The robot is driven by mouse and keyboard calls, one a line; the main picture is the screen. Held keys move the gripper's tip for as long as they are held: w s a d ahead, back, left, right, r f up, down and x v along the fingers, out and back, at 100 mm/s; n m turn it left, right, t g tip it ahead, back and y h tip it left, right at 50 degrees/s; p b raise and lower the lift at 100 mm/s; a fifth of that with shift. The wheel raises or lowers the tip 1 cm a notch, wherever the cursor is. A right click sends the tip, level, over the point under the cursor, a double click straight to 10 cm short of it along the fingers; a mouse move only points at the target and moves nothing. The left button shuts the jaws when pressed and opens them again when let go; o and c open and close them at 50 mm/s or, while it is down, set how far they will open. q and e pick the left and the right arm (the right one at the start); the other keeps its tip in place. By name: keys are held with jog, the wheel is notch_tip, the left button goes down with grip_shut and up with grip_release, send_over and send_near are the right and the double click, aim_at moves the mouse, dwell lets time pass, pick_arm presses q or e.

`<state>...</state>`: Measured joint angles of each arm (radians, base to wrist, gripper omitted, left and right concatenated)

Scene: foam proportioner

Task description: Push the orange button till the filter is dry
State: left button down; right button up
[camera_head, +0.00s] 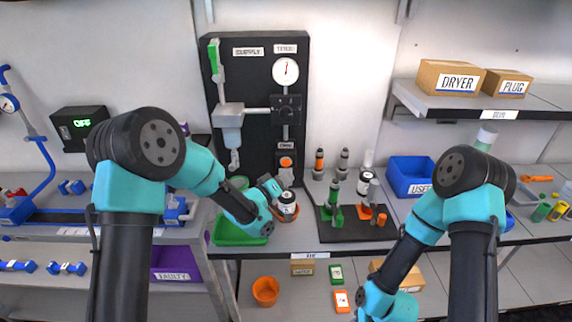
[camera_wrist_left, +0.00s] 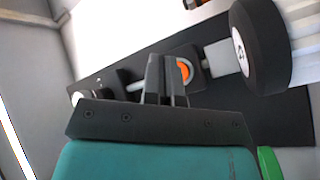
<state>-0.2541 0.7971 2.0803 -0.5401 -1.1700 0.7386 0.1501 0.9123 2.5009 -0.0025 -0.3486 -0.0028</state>
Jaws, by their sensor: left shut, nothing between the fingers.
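The orange button (camera_head: 286,162) is on the lower right of the black upright panel (camera_head: 259,62). It also shows in the left wrist view (camera_wrist_left: 185,70), right beside my fingertips. My left gripper (camera_head: 286,178) is at the panel just below the button. In the left wrist view its two fingers (camera_wrist_left: 166,62) are together with nothing between them. I cannot tell whether they touch the button. A pale bluish filter bowl (camera_head: 231,118) hangs on the panel's left side; whether it is wet is too small to tell. My right arm is low at the right; its fingers are out of view.
A round gauge (camera_head: 285,71) sits on the panel's upper right. A green tray (camera_head: 232,233) and a white-labelled black container (camera_head: 287,203) stand below the panel, close to my left gripper. A black mat with upright tools (camera_head: 345,228) and a blue bin (camera_head: 408,177) are to the right.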

pick_arm(q)
jog(key=shift+s, duration=1)
